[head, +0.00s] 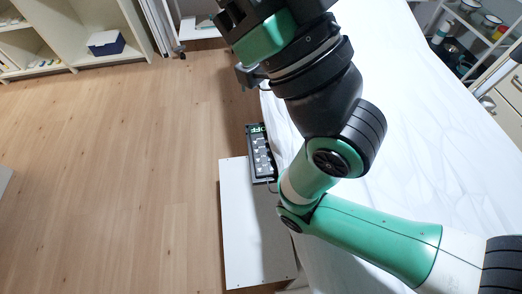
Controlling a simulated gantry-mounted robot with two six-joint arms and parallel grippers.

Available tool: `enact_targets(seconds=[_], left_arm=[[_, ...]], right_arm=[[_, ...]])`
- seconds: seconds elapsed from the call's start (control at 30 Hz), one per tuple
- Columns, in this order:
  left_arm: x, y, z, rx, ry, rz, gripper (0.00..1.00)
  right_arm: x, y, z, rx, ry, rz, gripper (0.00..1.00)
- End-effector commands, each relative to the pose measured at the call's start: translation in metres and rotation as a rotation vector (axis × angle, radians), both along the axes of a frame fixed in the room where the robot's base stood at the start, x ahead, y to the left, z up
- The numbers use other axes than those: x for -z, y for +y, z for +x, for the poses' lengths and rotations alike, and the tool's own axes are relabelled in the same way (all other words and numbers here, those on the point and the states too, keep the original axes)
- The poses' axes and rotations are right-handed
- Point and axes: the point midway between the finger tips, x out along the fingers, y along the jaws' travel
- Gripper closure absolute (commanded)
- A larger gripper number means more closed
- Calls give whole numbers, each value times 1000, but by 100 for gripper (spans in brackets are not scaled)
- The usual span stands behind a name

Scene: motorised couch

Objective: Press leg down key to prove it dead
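A black key panel (261,158) lies at the edge of the white couch (410,100), left of my arm. It has a small lit green display (258,129) at its top end and white-marked keys below. The markings are too small to tell which key is leg down. My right arm comes in from the lower right, bends over the couch beside the panel and runs up to the top edge. The dark end of this arm (232,14) is beyond the panel, apart from it. Its fingertips cannot be made out. My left gripper is not in view.
A white board (245,230) lies below and beside the panel. Open wooden floor (110,180) fills the left. Shelves with a blue box (106,43) stand at the upper left. A shelf rack with pots (470,30) and drawers stands at the upper right.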

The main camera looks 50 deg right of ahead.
Motion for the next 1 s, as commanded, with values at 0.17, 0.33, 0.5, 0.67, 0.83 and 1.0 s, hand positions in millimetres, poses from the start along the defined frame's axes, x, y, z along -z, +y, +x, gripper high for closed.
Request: enact_targets(seconds=[0.17,0.33,0.5,0.67,0.83,1.0], left_arm=[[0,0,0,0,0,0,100],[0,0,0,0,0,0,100],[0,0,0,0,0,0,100],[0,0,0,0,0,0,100],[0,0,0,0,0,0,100],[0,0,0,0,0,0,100]], right_arm=[[0,0,0,0,0,0,50],[0,0,0,0,0,0,50],[0,0,0,0,0,0,50],[0,0,0,0,0,0,50],[0,0,0,0,0,0,50],[0,0,0,0,0,0,50]])
